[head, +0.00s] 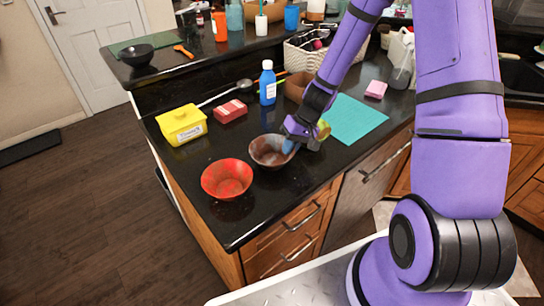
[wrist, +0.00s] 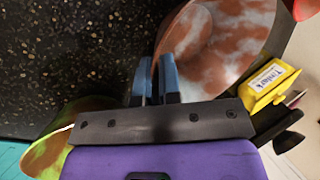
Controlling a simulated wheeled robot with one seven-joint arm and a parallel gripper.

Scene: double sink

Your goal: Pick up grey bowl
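The bowl that best fits the grey bowl (head: 268,152) is mottled brown and grey, on the black counter right of a red bowl (head: 227,178). In the wrist view it (wrist: 222,45) fills the upper right. My gripper (head: 290,146) is at its right rim. In the wrist view, the two blue fingers (wrist: 157,80) are close together, with the bowl's wall running down between them. One finger is inside the bowl and one outside, so my gripper looks shut on the rim. I cannot tell whether the bowl's base is off the counter.
A yellow tub (head: 182,126), a red box (head: 230,111) and a blue bottle (head: 267,84) stand behind. A yellow-green item (wrist: 50,140) is close beside my gripper, near a teal mat (head: 355,122). The counter's front edge is near.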

